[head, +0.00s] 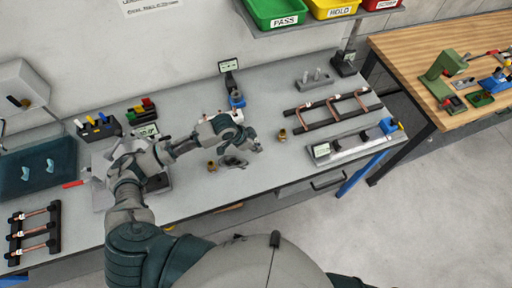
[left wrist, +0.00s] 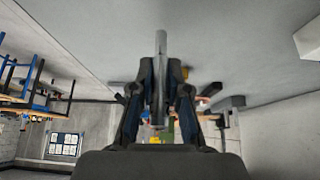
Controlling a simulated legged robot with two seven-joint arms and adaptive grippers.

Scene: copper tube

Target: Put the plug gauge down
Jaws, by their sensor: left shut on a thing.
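My left gripper (head: 243,148) is over the middle of the grey bench. In the left wrist view it is shut on the plug gauge (left wrist: 161,48), a plain grey metal rod that stands out between the two fingers (left wrist: 160,95). The gauge cannot be made out clearly in the head view. A grey block with upright pins (head: 315,79) stands at the back of the bench, right of the gripper and apart from it. My right gripper does not show.
Brass fittings stand on either side of the gripper, one left (head: 212,166) and one right (head: 283,135). A black rack with bent copper tube (head: 333,112) and a long grey fixture (head: 350,146) lie to the right. Pass, hold and scrap bins (head: 279,12) hang above.

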